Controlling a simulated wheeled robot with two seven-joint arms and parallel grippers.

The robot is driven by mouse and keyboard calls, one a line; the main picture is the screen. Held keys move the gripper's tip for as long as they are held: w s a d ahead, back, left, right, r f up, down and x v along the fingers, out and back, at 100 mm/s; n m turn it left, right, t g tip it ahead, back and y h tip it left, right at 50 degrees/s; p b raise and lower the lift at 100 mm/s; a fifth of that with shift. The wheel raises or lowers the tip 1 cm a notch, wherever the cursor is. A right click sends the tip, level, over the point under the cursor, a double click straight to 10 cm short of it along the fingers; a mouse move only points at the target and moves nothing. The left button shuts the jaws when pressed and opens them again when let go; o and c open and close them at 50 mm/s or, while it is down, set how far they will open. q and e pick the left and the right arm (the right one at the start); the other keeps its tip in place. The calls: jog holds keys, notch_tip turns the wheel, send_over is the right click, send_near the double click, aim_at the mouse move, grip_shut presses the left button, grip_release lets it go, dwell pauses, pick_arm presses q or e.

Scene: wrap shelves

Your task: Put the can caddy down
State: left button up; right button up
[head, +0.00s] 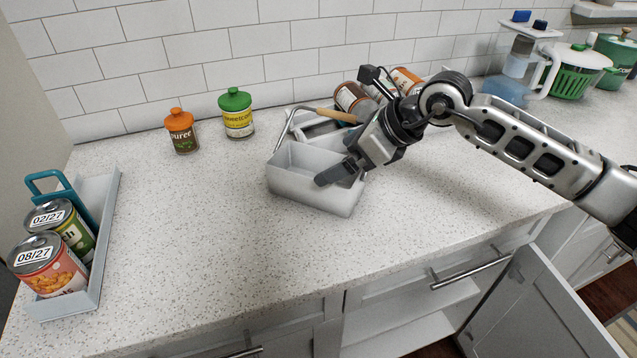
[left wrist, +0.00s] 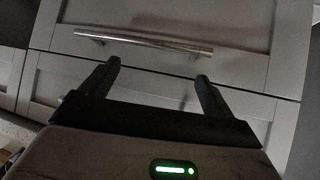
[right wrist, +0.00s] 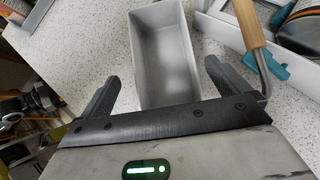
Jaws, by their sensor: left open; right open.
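A grey open box (head: 305,180), which I take for the can caddy, stands on the counter. A wooden handle (head: 330,113) on a bent metal rod shows just behind it; whether the two are joined is unclear. The box (right wrist: 165,60) looks empty in the right wrist view, beyond and between the open fingers of my right gripper (right wrist: 163,85). In the head view the right gripper (head: 340,172) is at the box's right end; I cannot tell if it touches. My left gripper (left wrist: 157,82) is open and empty, facing a cabinet front, outside the head view.
A grey tray (head: 98,250) with labelled cans is at the left. Orange-lidded (head: 181,130) and green-lidded (head: 236,112) jars stand at the back. Containers (head: 352,97) lie behind my right gripper. The counter's front middle is clear. A cabinet door (head: 535,305) hangs open below.

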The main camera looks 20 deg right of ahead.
aim_at(316, 166)
jog(key=b+x, duration=0.1)
jog(key=x, duration=0.6)
jog(key=shift+w+b, duration=0.3)
jog(key=shift+b, duration=0.05)
jog(key=shift+c, duration=0.3)
jog(key=c, duration=1)
jog(key=shift+c, duration=1)
jog(key=shift+r, duration=0.15)
